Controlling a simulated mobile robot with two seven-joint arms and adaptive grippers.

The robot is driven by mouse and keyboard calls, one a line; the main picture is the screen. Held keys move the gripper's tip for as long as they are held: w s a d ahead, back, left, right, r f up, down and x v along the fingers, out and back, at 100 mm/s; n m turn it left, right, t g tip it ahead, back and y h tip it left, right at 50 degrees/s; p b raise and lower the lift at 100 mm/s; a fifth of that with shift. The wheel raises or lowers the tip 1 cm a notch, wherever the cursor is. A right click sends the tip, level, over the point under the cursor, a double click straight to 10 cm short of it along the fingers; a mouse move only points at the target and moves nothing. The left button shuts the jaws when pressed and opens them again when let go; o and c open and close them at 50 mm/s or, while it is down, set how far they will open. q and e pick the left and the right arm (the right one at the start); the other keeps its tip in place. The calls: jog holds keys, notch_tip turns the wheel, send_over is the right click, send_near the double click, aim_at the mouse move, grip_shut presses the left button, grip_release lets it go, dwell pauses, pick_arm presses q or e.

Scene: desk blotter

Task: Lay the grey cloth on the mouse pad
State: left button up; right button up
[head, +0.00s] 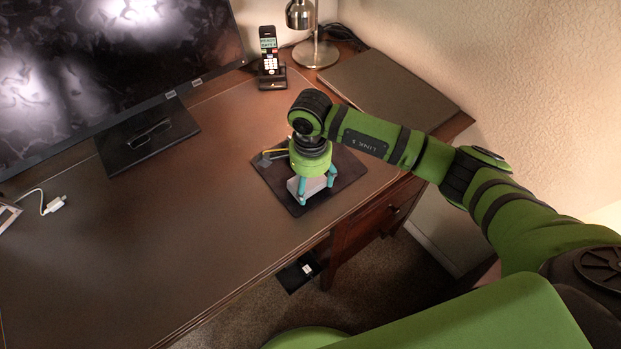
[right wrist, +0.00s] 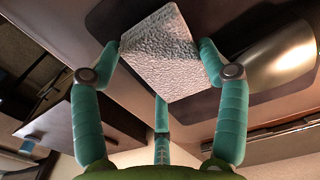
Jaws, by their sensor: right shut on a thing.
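The grey cloth (head: 294,187) is a small, pale, rough-textured piece below my right gripper (head: 316,190). In the right wrist view the cloth (right wrist: 160,50) sits between three teal fingers, which are shut on it. The dark mouse pad (head: 345,176) lies flat near the desk's right front edge, directly under the gripper and cloth. The cloth is over the pad's front left part; whether it touches the pad I cannot tell. My gripper and arm hide part of the pad. My left gripper is not in view.
A monitor (head: 110,60) on a dark stand (head: 148,137) fills the back left. A cordless phone (head: 269,58), a lamp (head: 316,50) and a closed dark laptop-like slab (head: 390,88) are behind my arm. A white cable (head: 52,204) lies left. The desk's middle is clear.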

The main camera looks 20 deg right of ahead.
aim_at(310, 184)
jog(key=shift+f, duration=0.15)
jog(key=o, duration=1)
jog(key=shift+r, duration=0.6)
notch_tip(310, 184, up, 11)
jog(key=shift+r+b, duration=0.1)
jog(key=shift+b, duration=0.7)
